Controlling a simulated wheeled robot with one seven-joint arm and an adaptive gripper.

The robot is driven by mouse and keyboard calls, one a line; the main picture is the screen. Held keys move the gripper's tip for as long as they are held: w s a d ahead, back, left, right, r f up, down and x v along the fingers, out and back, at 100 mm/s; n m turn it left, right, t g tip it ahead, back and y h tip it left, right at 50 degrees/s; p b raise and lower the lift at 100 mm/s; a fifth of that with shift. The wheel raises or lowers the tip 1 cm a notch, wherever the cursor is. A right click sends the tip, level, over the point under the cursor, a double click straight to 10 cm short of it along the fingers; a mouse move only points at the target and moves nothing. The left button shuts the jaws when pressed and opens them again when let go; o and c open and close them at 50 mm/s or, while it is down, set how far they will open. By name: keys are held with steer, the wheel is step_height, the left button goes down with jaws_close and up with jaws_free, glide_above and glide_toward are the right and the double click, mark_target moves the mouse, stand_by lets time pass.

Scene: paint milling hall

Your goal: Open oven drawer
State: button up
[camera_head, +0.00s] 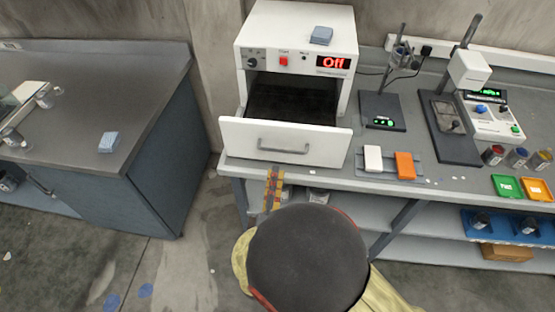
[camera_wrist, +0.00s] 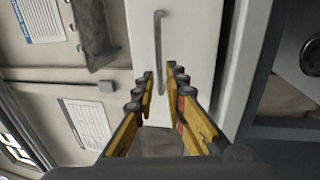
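The white oven (camera_head: 298,50) stands on the bench, its red display reading "Off". Its drawer (camera_head: 234,133) is pulled out, showing a dark interior. A grey bar handle (camera_head: 284,150) runs across the drawer front; it also shows in the wrist view (camera_wrist: 159,45). My gripper (camera_head: 274,173) is just below the left end of the handle in the head view. In the wrist view my gripper (camera_wrist: 160,70) is open, its yellow fingers apart with the handle's lower end appearing between them. Contact with the handle cannot be told. My arm hides part of the head view.
White (camera_head: 373,158) and orange (camera_head: 404,165) blocks lie right of the drawer. A scale (camera_head: 382,112), a stand instrument (camera_head: 468,72) and jars are farther right. A separate dark counter (camera_head: 80,100) stands left, with floor between.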

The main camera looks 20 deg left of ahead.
steer(key=shift+v, duration=1.8)
